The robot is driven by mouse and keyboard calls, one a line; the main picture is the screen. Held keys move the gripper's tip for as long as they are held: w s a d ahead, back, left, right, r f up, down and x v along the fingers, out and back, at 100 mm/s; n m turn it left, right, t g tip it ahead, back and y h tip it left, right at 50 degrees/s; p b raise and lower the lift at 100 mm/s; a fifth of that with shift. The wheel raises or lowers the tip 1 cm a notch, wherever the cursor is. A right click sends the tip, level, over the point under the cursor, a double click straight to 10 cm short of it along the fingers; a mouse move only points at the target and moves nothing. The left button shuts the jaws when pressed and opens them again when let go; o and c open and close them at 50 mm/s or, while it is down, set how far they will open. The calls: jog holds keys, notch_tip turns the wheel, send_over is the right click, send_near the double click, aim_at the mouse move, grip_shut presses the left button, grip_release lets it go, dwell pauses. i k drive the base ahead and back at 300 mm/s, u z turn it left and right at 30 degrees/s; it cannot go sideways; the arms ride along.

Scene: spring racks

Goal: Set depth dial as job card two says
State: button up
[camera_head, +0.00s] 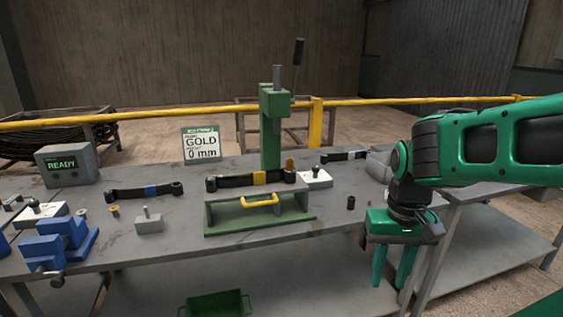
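A white card (201,144) with a green header stands at the back of the bench and reads "GOLD" and "0 mm"; its smaller print is too small to read. A green press (270,135) with a black lever (298,52) rises behind the work fixture. I cannot make out which part is the depth dial. A leaf spring with a yellow band (259,178) lies across the grey fixture (225,212), and a gold-coloured knob (290,164) shows near its right end. My gripper (394,284) points down at the bench's right front, fingers apart, with nothing between them.
A grey box (67,164) displays "READY" at the left. A green bin (217,305) sits below. A yellow rail (150,113) runs behind.

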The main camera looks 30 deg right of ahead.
aim_at(316, 170)
jog(key=z, duration=0.05)
jog(key=i, duration=1.2)
jog(key=z, duration=0.35)
